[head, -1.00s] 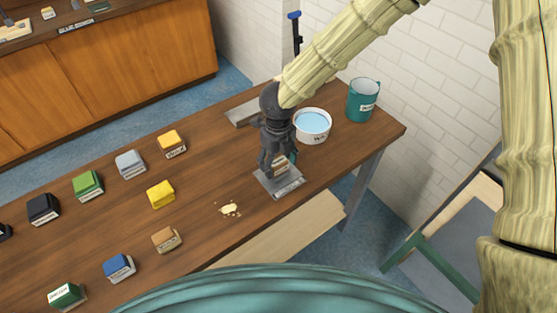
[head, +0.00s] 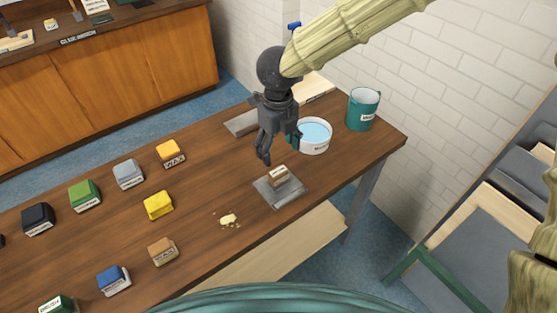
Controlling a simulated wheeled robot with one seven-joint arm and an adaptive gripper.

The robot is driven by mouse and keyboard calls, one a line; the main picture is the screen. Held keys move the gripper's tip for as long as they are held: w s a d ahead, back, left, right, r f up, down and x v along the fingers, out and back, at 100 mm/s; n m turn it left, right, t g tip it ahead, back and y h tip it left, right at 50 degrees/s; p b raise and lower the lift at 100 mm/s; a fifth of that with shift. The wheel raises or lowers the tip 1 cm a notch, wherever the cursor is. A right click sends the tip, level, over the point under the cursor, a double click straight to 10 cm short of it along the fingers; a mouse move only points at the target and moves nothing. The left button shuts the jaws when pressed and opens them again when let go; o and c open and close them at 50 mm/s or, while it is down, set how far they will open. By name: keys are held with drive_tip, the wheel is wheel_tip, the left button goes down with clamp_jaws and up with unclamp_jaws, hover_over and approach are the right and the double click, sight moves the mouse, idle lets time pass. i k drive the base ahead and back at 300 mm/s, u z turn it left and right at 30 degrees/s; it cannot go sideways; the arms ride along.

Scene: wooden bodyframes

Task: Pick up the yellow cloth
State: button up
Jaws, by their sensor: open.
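A plain yellow folded piece (head: 158,205), which looks like the yellow cloth, lies on the wooden table in the middle of the rows of coloured blocks. A second, more orange-yellow block (head: 169,150) with a label on its front sits behind it. My gripper (head: 268,156) is open and empty, fingers pointing down, above the table. It is well to the right of the yellow piece and a little behind it. It is up and left of a small labelled block (head: 279,176) on a grey plate (head: 266,191).
Around the yellow piece stand grey (head: 128,174), green (head: 84,195), brown (head: 162,250) and blue (head: 113,280) blocks. A white water bowl (head: 315,135) and teal mug (head: 363,109) stand at the right.

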sight(158, 205)
drive_tip(key=u, duration=1.1)
